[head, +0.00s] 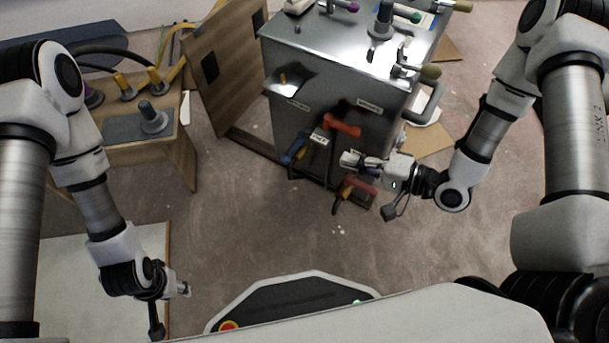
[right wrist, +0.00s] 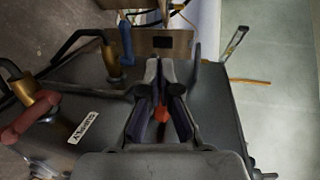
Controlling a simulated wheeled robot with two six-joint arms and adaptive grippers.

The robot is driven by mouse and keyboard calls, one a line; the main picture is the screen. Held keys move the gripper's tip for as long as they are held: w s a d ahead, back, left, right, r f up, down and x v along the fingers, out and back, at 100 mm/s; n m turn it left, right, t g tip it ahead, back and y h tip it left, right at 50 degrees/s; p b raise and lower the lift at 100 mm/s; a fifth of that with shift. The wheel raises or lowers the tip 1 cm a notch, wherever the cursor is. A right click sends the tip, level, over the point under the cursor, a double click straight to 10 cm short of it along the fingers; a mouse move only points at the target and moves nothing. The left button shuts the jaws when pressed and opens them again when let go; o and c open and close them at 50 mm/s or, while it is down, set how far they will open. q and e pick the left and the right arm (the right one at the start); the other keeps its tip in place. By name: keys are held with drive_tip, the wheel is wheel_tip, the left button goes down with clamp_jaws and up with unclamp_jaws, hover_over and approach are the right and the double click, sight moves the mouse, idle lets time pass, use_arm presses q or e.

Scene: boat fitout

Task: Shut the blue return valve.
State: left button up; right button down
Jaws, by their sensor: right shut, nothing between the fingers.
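The blue valve handle (head: 295,155) is low at the left of the metal cabinet's front. It also shows in the right wrist view as an upright blue lever (right wrist: 127,45), beyond and left of the fingers. My right gripper (head: 347,160) is in front of the cabinet, to the right of the blue handle and apart from it. Its fingers (right wrist: 160,70) are shut with nothing held. A small red part (right wrist: 162,112) shows behind them. My left gripper (head: 184,289) hangs low at the left, far from the valves; its jaw opening is too small to tell.
The metal cabinet (head: 300,65) carries a red handle (head: 342,125) above my right gripper and another red handle (head: 360,187) below it. A wooden panel (head: 225,70) leans left of the cabinet. A wooden bench (head: 178,158) stands at left. Open floor (head: 245,220) lies in front.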

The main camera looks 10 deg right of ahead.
use_arm(q)
wheel_tip(320, 180, down, 9)
drive_tip(key=b, duration=0.5)
drive_tip(key=shift+r+b, duration=0.15)
drive_tip(key=shift+b, duration=0.15)
use_arm(e)
wheel_tip(320, 180, down, 8)
drive_tip(key=w+d+t, duration=0.1)
drive_tip(key=d, duration=0.1)
drive_tip(key=shift+r+m, duration=0.15)
drive_tip(key=shift+m, duration=0.15)
drive_tip(key=b, duration=0.8)
approach(293, 149)
drive_tip(key=f+x, duration=0.1)
drive_tip(key=x, duration=0.6)
use_arm(q)
wheel_tip(293, 149, down, 8)
drive_tip(key=shift+w, duration=0.2)
use_arm(e)
drive_tip(key=shift+s+d+r, duration=0.15)
use_arm(q)
drive_tip(key=shift+a, duration=0.15)
